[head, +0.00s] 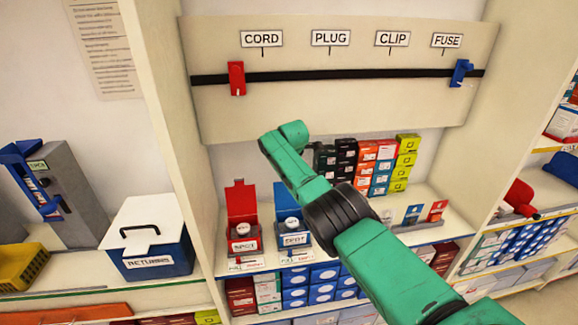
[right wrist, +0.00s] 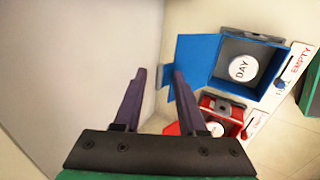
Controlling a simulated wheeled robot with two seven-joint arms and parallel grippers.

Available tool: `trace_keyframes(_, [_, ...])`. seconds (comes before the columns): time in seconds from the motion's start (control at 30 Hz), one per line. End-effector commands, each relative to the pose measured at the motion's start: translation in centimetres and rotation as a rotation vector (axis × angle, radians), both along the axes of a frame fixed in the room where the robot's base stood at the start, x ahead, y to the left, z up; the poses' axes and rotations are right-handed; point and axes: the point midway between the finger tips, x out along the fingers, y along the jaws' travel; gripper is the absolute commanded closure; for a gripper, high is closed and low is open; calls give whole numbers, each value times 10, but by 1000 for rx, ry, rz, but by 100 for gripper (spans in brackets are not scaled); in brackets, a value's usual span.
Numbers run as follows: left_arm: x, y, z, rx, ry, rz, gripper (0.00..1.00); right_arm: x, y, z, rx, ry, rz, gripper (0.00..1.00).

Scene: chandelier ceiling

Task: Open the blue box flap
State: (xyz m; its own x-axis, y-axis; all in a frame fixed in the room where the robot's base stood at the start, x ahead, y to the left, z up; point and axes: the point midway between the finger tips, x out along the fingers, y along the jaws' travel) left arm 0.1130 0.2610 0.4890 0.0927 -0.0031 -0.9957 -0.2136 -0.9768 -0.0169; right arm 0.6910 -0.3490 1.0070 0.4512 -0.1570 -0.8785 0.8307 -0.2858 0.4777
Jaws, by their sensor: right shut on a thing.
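The blue box (head: 295,241) stands on the middle shelf, right of a red box (head: 243,240). Its blue flap (head: 287,199) stands raised at the back, partly hidden by my right arm. In the right wrist view the flap (right wrist: 196,62) is swung away from the open box (right wrist: 265,92), which holds a white round piece marked DAY. My right gripper (right wrist: 159,74) is shut on the flap's small tab, which shows between its fingers. My right arm covers the gripper in the head view. My left gripper is not in view.
The red box's flap (head: 240,200) also stands up. Stacked small boxes (head: 370,165) sit behind my right arm. A labelled board (head: 340,105) with a red and a blue hook hangs above. A white-lidded box (head: 150,240) stands left of a tall divider (head: 170,120).

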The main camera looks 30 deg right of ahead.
Motion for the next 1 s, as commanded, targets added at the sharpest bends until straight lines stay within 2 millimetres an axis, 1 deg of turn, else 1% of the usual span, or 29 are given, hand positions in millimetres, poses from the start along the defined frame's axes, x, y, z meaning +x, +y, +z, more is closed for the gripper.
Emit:
trace_keyframes(0.03, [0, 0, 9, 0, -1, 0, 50, 1, 4, 8, 3, -5, 8, 66])
trace_keyframes(0.17, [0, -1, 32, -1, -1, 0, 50, -2, 10, 21, 5, -5, 18, 66])
trace_keyframes(0.23, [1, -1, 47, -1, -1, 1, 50, -6, 10, 29, 5, -6, 14, 66])
trace_keyframes(0.3, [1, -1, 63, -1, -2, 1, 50, -14, 4, 38, 5, -5, -6, 66])
trace_keyframes(0.33, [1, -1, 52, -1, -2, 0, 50, -15, 4, 33, 2, -6, -5, 66])
trace_keyframes(0.37, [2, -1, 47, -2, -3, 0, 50, -17, 5, 35, 1, -8, -4, 66])
trace_keyframes(0.47, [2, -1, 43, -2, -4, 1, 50, -27, 8, 50, 1, -6, -4, 66])
trace_keyframes(0.7, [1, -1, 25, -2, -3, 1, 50, -56, 18, 104, 2, -6, -5, 66])
trace_keyframes(0.8, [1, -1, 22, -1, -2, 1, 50, -63, 21, 119, 2, -3, -4, 66])
trace_keyframes(0.9, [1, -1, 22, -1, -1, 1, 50, -67, 22, 126, 2, -1, -4, 66])
trace_keyframes(1.0, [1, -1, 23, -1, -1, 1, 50, -68, 22, 127, 2, 0, -5, 66])
